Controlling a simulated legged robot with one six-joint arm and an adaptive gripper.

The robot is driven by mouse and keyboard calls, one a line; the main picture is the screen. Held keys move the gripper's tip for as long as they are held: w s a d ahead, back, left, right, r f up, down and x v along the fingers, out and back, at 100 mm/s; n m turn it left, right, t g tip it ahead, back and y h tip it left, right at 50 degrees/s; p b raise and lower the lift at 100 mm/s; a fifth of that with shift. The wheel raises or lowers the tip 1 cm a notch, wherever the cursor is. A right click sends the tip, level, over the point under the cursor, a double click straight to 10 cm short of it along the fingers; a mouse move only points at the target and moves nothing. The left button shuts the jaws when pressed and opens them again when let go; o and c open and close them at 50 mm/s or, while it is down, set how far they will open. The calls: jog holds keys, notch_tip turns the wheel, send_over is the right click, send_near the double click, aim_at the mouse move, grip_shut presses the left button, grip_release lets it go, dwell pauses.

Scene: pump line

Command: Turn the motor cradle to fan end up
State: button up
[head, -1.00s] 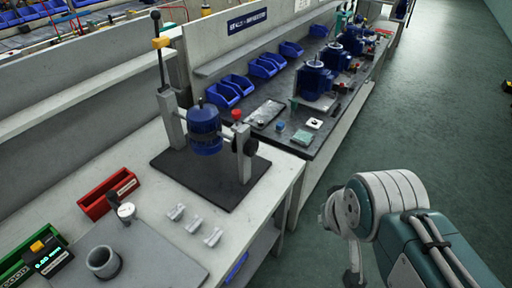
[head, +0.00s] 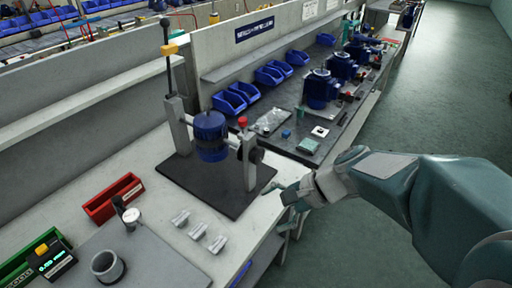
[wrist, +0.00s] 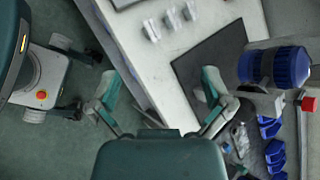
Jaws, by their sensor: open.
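The motor cradle holds a blue motor (head: 210,135) between two grey posts on a dark base plate (head: 190,178). A tall lever with a yellow collar (head: 169,49) rises at its left post. A red knob (head: 242,122) and a dark round handwheel sit at the right post. The motor's shaft end points up in the head view. In the wrist view the blue motor (wrist: 287,66) shows at the right. My gripper (head: 284,206) is open and empty at the bench's right edge, right of the base plate. Its spread fingers show in the wrist view (wrist: 160,100).
A red bin (head: 114,198), a dial gauge, a grey ring (head: 107,265) and several small grey blocks (head: 199,231) lie on the bench at front left. Beyond stand more blue motors (head: 320,88) and blue bins (head: 236,98). Open floor lies to the right.

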jog(key=w+d+f+m+t+y, duration=0.1)
jog(key=w+f+m+t+y, duration=0.3)
jog(key=w+m, duration=0.55)
jog(key=m+t, duration=0.6)
jog(key=m, duration=0.1)
send_near(261, 157)
jog(key=shift+y, duration=0.3)
jog(key=x, duration=1.1)
jog(key=shift+w+a+f, duration=0.1)
jog(key=shift+w+f, duration=0.05)
jog(key=shift+c, duration=0.3)
jog(key=c, duration=1.1)
